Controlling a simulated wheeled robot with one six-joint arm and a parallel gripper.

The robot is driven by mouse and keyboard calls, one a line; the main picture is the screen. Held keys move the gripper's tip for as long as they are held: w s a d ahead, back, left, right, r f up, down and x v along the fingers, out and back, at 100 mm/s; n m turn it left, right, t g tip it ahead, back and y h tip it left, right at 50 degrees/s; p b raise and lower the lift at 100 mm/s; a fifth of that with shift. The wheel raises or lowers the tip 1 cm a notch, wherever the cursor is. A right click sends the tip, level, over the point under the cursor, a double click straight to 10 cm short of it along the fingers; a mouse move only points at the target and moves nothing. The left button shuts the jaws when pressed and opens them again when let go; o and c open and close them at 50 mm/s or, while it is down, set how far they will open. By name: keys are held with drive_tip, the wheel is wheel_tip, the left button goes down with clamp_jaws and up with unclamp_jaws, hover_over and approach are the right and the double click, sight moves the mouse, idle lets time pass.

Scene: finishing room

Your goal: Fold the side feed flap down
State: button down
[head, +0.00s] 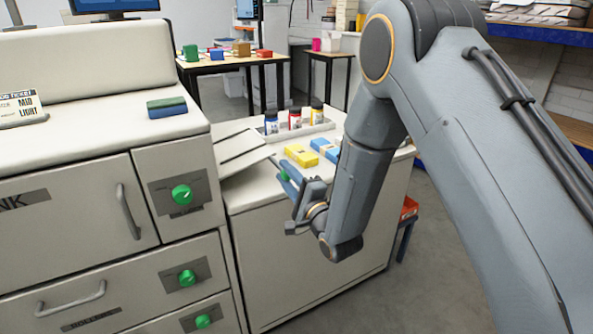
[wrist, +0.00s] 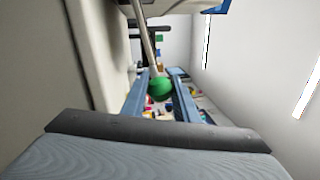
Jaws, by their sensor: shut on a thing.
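The side feed flap appears to be the pale, ribbed panel (head: 243,150) on the right side of the white machine (head: 70,180) in the head view. It sticks out at a slant over the lower white cabinet. My gripper (head: 285,176) is just to the right of and below its outer edge. In the wrist view a green ball knob (wrist: 160,88) on the end of a pale bar (wrist: 146,40) sits between the fingers of my gripper (wrist: 161,94), which are shut on it. The join between knob and flap is hidden in the head view.
Yellow (head: 300,155) and blue (head: 326,149) blocks lie on the cabinet top (head: 250,192), close to my gripper. Several small bottles (head: 295,119) stand in a tray behind them. Green dials (head: 182,194) and drawer handles are on the machine front. Open floor lies to the right.

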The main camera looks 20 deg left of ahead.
drive_tip(key=shift+s+a, duration=0.25)
drive_tip(key=shift+a, duration=0.05)
drive_tip(key=c, duration=1.4)
unclamp_jaws()
drive_tip(key=shift+a+f, duration=0.1)
drive_tip(key=shift+a, duration=0.1)
drive_tip(key=shift+w+d, duration=0.15)
drive_tip(key=shift+d, duration=0.15)
drive_tip(key=b+v, duration=0.1)
drive_tip(key=v, duration=0.6)
drive_tip(key=shift+s+d, duration=0.3)
